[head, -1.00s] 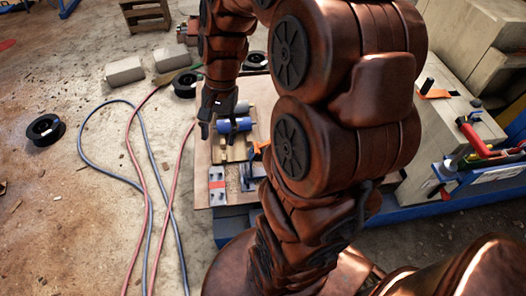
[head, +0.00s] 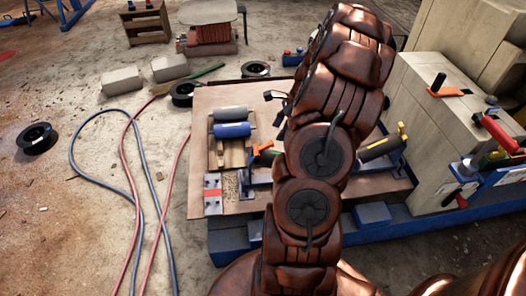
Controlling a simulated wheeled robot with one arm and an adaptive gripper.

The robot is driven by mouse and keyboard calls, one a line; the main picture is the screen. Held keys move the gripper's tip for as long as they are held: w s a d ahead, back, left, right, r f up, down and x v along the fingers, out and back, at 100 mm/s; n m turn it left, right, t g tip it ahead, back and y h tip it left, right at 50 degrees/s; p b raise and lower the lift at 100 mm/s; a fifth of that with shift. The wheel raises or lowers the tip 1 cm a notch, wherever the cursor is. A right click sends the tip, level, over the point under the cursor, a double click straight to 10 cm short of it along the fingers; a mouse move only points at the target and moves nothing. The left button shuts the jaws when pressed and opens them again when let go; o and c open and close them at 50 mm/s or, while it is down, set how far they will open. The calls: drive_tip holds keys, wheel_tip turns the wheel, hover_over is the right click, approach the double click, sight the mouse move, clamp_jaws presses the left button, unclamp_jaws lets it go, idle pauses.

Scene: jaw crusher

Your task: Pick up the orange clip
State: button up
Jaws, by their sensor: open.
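A small orange clip-like piece (head: 266,148) is on the brown board, just right of the wooden block and partly beside my arm. A second orange piece (head: 450,92), flat with a black upright handle, lies on the pale block at the right. I cannot tell for sure which is the clip. My gripper (head: 273,107) shows as dark fingers at the left side of my arm, above the board. It is open with nothing seen between the fingers, up and right of the blue roller. My arm hides part of the board.
A blue roller (head: 232,130) and a grey roller (head: 231,113) lie by the wooden block (head: 237,155). A yellow-tipped dark cylinder (head: 380,146) is right of my arm. Red-handled tools (head: 497,133) sit at far right. Hoses (head: 128,160) cross the floor left.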

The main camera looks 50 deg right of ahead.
sight(271, 142)
drive_tip(key=shift+b+x, duration=0.45)
drive_tip(key=shift+x, duration=3.45)
drive_tip(key=shift+w, duration=0.2)
clamp_jaws()
